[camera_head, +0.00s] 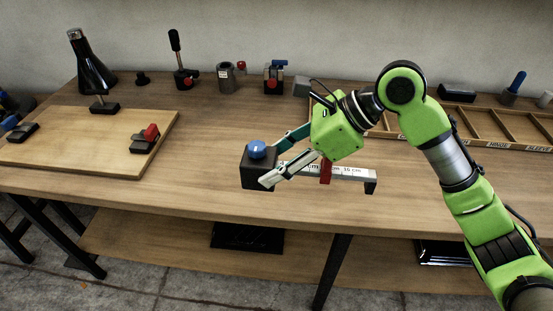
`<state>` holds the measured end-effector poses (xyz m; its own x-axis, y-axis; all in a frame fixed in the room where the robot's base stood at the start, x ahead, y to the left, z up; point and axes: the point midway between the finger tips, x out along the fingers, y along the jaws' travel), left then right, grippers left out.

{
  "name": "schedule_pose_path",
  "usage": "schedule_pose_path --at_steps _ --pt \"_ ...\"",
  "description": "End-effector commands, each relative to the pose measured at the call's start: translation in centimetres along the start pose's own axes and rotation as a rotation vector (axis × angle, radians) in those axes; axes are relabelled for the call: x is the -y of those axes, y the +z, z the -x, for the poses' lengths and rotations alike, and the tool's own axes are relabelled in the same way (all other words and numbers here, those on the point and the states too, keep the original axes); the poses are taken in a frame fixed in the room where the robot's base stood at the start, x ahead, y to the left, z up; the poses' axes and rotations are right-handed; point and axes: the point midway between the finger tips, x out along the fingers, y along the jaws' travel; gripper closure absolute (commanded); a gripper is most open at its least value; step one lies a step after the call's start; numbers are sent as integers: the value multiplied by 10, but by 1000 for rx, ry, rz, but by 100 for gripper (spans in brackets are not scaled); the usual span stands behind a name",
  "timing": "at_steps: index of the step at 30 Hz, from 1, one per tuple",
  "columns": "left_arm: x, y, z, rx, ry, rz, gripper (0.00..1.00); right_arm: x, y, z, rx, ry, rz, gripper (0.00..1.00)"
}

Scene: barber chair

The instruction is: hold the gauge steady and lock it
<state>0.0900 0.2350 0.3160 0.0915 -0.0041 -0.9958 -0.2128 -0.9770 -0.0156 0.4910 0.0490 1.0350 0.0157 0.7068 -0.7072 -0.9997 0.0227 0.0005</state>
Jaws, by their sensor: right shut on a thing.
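The gauge has a dark block (259,174) with a round blue knob (256,149) on top. A pale ruler bar (350,173) with centimetre marks runs right from it, with a red slider (326,170) and a dark end piece. My right gripper (270,164) comes in from the right and is shut on the gauge at the block end, with a finger on either side. Its fingers and body hide part of the bar. I cannot tell whether the gauge touches the table. My left gripper is out of view.
A wooden board (85,140) with dark clamps lies at the left. A black flask (90,65), a lever device (182,65) and small fixtures line the back. A compartment tray (480,124) is at the back right. The table's front middle is clear.

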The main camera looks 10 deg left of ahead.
Motion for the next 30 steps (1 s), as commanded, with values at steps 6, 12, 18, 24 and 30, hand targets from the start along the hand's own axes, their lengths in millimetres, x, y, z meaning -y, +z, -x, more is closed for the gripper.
schedule_pose_path --at_steps 6,12,18,24,30 --pt "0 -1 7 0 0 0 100 9 -2 -5 3 2 -1 96" --pt "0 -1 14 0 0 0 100 21 -8 -13 2 0 -1 96" --pt "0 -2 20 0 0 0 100 33 -14 -21 4 0 -2 96" --pt "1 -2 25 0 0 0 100 45 -20 -29 3 0 -1 96" --pt "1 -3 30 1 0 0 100 56 -26 -38 4 0 0 96"
